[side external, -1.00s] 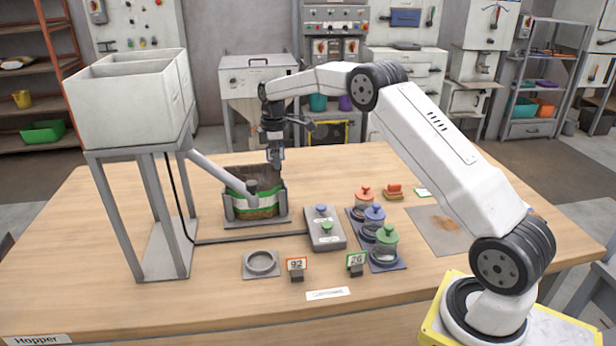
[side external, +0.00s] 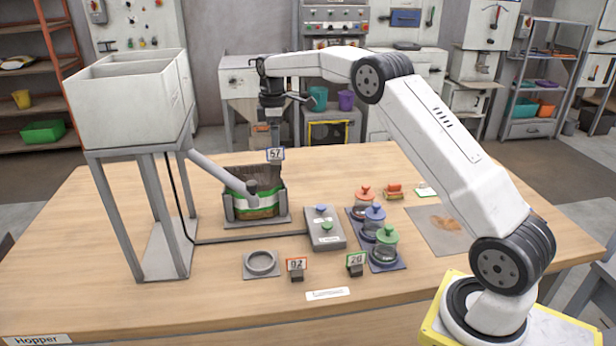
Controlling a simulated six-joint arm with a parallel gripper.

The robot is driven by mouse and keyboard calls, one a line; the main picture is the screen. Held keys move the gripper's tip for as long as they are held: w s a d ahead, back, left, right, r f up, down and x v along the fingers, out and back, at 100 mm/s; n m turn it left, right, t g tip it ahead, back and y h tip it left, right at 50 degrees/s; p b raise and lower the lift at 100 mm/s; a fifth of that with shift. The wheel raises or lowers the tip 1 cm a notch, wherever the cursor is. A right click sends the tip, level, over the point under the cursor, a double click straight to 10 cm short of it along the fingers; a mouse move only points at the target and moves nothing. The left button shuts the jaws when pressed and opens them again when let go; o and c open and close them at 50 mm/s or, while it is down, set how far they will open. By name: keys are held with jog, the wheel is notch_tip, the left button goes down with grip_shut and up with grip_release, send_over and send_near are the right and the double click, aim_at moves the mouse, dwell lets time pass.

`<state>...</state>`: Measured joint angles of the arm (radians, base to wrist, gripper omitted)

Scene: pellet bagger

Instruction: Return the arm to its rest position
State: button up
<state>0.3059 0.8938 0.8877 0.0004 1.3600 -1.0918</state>
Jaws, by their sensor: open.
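My gripper (side external: 264,145) hangs pointing down at the far end of the arm, just beyond the back edge of the table in the picture.
The hopper (side external: 130,105) stands left on grey legs. The button box (side external: 325,229), lidded jars (side external: 374,222), a ring plate (side external: 261,263) and two number cards (side external: 297,266) occupy the table's middle. The table's front strip and back right are largely clear.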

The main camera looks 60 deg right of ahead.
jog(key=shift+a, duration=0.15)
jog(key=shift+s+a, duration=0.25)
jog(key=shift+a, duration=0.15)
jog(key=s+a+f+m+t, duration=0.1)
jog(key=s+a+f+m, duration=0.1)
jog(key=s+a, duration=0.3)
jog(key=s+a+f+m, duration=0.3)
jog(key=s+a, duration=0.3)
jog(key=s, duration=0.8)
jog(key=s+a+f+m+t, duration=0.1)
jog(key=s+a+f+m, duration=0.2)
jog(key=s+a, duration=0.3)
jog(key=s+m, duration=0.1)
jog(key=s, duration=0.3)
jog(key=shift+t, duration=0.3)
jog(key=shift+a+f, duration=0.1)
